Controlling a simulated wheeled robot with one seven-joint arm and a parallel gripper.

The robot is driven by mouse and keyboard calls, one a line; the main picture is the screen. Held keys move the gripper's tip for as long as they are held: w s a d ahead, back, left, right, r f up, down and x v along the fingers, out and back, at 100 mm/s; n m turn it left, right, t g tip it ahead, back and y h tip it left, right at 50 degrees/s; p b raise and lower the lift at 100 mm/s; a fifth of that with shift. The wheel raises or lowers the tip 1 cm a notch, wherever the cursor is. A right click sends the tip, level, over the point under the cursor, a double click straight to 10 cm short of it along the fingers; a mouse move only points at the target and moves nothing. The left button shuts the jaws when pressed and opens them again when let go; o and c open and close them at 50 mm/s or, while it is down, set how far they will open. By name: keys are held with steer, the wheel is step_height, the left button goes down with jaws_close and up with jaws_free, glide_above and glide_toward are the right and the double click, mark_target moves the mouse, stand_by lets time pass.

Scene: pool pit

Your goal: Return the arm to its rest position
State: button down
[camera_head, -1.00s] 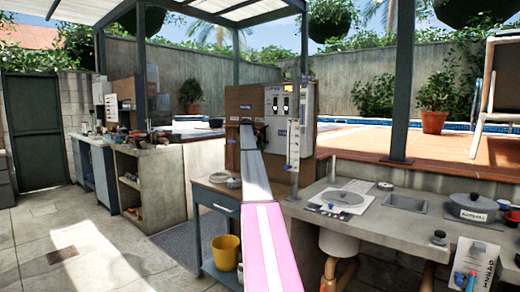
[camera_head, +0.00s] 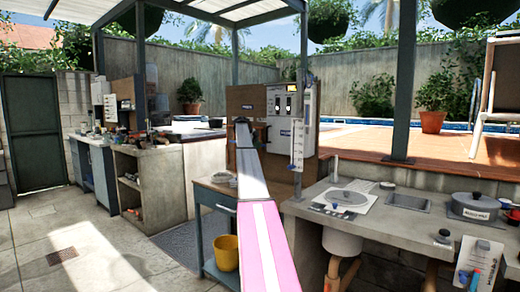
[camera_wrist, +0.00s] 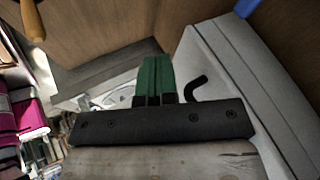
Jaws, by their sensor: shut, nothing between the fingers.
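In the wrist view my gripper (camera_wrist: 153,82) shows as two green fingers side by side above a black mount. The fingers are shut with nothing between them. A pale grey casing and a small black hook (camera_wrist: 196,88) lie just right of the fingers in that picture; I cannot tell how far off they are. In the head view my arm, grey then pink with a white stripe, reaches forward toward the wooden board and white control box (camera_head: 290,118). The gripper itself cannot be made out there.
A concrete counter (camera_head: 385,228) with a sink and a dark lidded pot (camera_head: 475,206) stands at right. A blue trolley (camera_head: 217,206) with a yellow bucket (camera_head: 226,252) stands left of my arm. Open paving (camera_head: 110,245) lies at left. A dark post (camera_head: 402,80) rises behind the counter.

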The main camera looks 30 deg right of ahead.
steer(key=v, duration=0.8)
steer(key=s+a+f+n+t+y, duration=0.1)
steer(key=s+a+f+n, duration=0.55)
steer(key=f, duration=0.65)
steer(key=s+a+f+n+y, duration=0.1)
steer(key=s+a+f+n, duration=0.3)
steer(key=s+a+f, duration=0.65)
steer(key=s+a+f+n+t+y, duration=0.1)
steer(key=s+a+f+n, duration=0.35)
steer(key=a+f, duration=0.85)
steer(key=s+a+f+n+y, duration=0.1)
steer(key=s+a+f+n, duration=0.3)
steer(key=s, duration=0.7)
steer(key=s+a+f+n+y, duration=0.1)
steer(key=s+a+f+n, duration=0.4)
steer(key=s+a+f, duration=0.3)
steer(key=s+a+f+n+y, duration=0.2)
steer(key=s+a+f+n, duration=0.3)
steer(key=s, duration=1)
step_height(320, 180, down, 3)
steer(key=shift+s+a+r+g, duration=0.1)
steer(key=shift+s+a+g, duration=0.25)
steer(key=shift+a, duration=0.45)
